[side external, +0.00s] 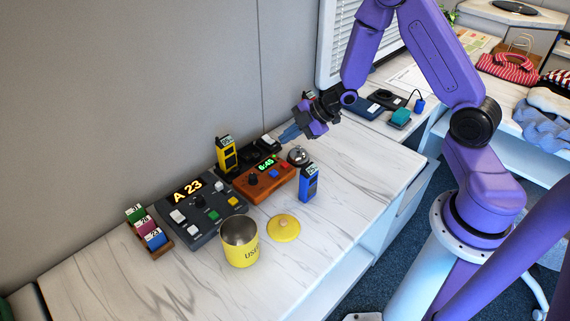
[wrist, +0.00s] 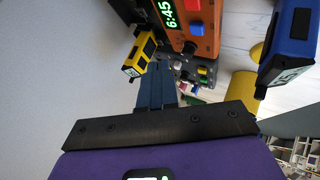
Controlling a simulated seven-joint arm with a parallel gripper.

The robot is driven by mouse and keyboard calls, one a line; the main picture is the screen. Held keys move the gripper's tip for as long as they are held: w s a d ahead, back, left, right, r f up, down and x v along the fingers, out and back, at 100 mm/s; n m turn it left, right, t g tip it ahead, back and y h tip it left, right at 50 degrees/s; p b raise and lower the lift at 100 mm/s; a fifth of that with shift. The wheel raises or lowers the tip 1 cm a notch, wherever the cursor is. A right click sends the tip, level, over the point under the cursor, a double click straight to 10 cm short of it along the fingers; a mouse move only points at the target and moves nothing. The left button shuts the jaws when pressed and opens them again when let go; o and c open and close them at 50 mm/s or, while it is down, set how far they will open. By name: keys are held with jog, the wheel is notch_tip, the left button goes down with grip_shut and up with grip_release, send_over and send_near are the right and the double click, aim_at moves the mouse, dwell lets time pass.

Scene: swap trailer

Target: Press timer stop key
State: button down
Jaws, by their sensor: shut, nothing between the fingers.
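The timer is an orange-brown box (side external: 262,184) with a green 6:45 display, standing on the marble desk; it also shows at the top of the wrist view (wrist: 206,43). On its top are a black knob (side external: 252,179), a blue key (side external: 273,172) and a red key (side external: 284,166). No lettering is readable on the keys, so I cannot tell which is stop. My gripper (side external: 284,138) is shut and empty, its blue fingers pointing down-left. It hangs above and behind the timer's right end, apart from it. The fingers also show in the wrist view (wrist: 154,72).
A silver bell (side external: 298,156) and a blue radio (side external: 309,183) stand right of the timer. A yellow radio (side external: 228,155) stands behind it. A grey console reading A 23 (side external: 207,228), yellow canister (side external: 240,254) and yellow lid (side external: 284,228) are nearby. The desk's front right is clear.

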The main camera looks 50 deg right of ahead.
aim_at(288, 164)
jog(key=shift+f, duration=3.2)
jog(key=shift+f, duration=0.1)
jog(key=shift+f, duration=0.35)
jog(key=shift+f, duration=0.5)
jog(key=shift+r, duration=0.1)
dwell(0.5)
jog(key=shift+r, duration=0.85)
jog(key=shift+r, duration=0.1)
jog(key=shift+r, duration=2.4)
